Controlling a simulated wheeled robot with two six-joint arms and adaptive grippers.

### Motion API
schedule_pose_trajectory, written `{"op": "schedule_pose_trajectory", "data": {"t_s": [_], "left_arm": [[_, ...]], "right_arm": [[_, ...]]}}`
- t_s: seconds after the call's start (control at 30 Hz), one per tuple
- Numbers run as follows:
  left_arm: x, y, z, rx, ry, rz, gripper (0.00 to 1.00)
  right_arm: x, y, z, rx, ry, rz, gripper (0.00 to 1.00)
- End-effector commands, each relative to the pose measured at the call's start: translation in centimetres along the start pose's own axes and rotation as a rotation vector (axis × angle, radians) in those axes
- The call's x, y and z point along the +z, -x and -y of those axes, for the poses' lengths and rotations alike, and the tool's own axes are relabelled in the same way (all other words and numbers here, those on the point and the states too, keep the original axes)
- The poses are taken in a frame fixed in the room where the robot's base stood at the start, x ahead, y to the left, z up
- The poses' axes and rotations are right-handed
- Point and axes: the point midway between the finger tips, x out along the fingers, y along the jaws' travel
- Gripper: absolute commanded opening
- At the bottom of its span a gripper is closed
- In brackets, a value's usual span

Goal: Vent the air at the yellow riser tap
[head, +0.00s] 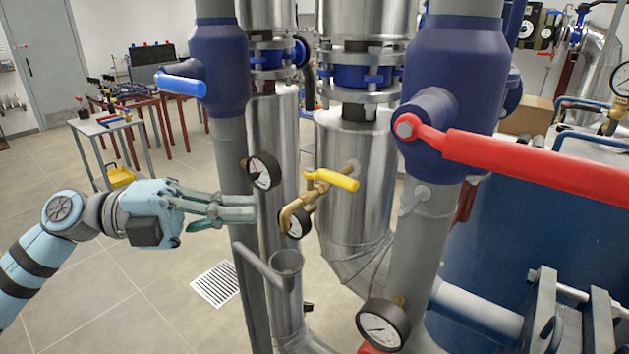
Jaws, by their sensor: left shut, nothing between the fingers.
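The yellow tap lever (333,180) sits on a brass tap body (298,206) in front of the middle silver-clad riser (358,160). The lever points to the right and slightly down. My left gripper (254,208) comes in from the left with its fingers together and nothing between them. Its tips are left of the brass body, in front of or beside a grey pipe; I cannot tell the exact depth gap. It does not hold the lever. My right gripper is not in view.
A dial gauge (263,171) is just above my left fingertips. A blue lever (181,84) and a large red lever (530,165) flank the risers. Open floor (130,270) lies at left.

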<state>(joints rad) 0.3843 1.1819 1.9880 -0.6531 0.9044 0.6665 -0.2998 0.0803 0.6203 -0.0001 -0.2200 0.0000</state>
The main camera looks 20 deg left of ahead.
Motion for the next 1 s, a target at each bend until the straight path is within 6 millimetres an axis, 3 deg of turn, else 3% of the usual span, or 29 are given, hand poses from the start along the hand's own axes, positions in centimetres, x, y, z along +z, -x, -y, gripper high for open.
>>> {"op": "schedule_pose_trajectory", "data": {"t_s": [0.03, 0.1, 0.33, 0.43, 0.63, 1.0], "left_arm": [[-0.1, -1.0, 1.1, -0.01, 0.001, -0.007, 0.0], [-0.1, -2.5, 1.2, -0.012, 0.0, -0.006, 0.0], [0.0, -7.6, 1.0, -0.012, 0.003, -0.003, 0.0], [1.3, -8.8, 0.8, -0.01, 0.004, 0.001, 0.0], [2.8, -10.2, 0.4, -0.005, 0.005, 0.002, 0.0], [3.0, -10.4, 0.3, -0.005, 0.003, 0.002, 0.0]], "right_arm": [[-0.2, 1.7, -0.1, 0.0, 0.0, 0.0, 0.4], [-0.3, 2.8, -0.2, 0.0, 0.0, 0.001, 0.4], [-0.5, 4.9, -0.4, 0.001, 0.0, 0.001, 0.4], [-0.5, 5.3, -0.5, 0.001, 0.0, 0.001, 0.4], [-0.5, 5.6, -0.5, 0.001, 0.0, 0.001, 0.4], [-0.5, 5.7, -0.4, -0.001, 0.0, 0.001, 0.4]]}}
